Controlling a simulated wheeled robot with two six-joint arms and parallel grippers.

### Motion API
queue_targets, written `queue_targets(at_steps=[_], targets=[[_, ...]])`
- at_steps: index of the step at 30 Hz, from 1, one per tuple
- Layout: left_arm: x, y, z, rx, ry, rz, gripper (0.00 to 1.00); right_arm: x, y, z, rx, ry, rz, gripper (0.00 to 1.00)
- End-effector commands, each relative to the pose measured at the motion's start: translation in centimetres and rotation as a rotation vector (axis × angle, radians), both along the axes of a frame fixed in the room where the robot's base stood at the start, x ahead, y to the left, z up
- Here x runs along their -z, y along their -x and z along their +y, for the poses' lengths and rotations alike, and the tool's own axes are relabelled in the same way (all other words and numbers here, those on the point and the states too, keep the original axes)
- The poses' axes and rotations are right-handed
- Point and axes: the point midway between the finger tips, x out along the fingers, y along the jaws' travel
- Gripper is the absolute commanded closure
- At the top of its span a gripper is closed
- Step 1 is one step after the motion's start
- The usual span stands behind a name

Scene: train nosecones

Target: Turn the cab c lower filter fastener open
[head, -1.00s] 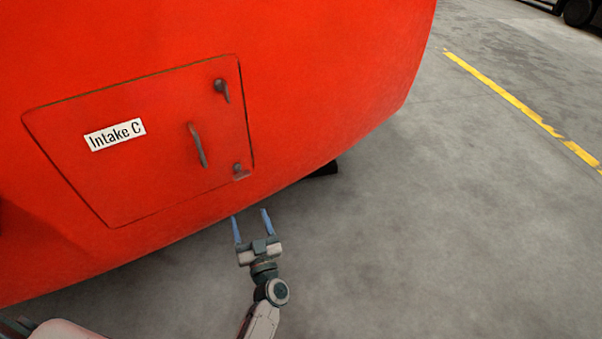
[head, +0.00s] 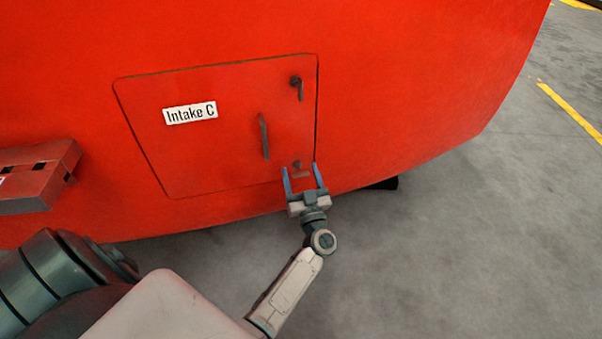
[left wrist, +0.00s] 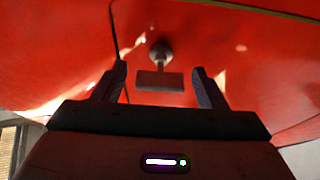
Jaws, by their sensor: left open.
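The Intake C panel (head: 225,145) is a closed hatch on the red cab front. Its lower fastener (head: 297,164) is small and dark, at the panel's lower right corner. In the left wrist view the fastener (left wrist: 160,62) shows as a round knob with a flat tab (left wrist: 160,81) below it. My left gripper (head: 302,168) is open, its two blue fingers on either side of the fastener's tab in the head view. In the left wrist view its fingers (left wrist: 160,82) flank the tab with gaps on both sides; the knob lies beyond. My right gripper is not seen.
The upper fastener (head: 297,84) hangs at the panel's upper right, and a dark handle (head: 264,137) stands left of the lower fastener. A red block (head: 38,177) juts out at the left. Grey floor (head: 450,260) lies open at the right.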

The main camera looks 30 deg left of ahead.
Motion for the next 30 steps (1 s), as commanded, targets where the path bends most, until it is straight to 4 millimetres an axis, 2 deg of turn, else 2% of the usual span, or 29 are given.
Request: queue_targets(at_steps=[10,15,17,30], targets=[[-0.13,-0.25,0.27,0.0,0.0,0.0,0.36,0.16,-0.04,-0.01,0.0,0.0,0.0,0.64],[-0.12,-0.24,0.26,0.0,0.0,0.0,0.7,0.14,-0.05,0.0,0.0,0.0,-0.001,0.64],[-0.12,-0.24,0.26,0.0,0.0,0.0,0.79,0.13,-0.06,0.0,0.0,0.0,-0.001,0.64],[-0.14,-0.25,0.23,0.0,0.062,-0.07,0.79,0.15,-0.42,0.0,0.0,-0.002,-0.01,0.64]])
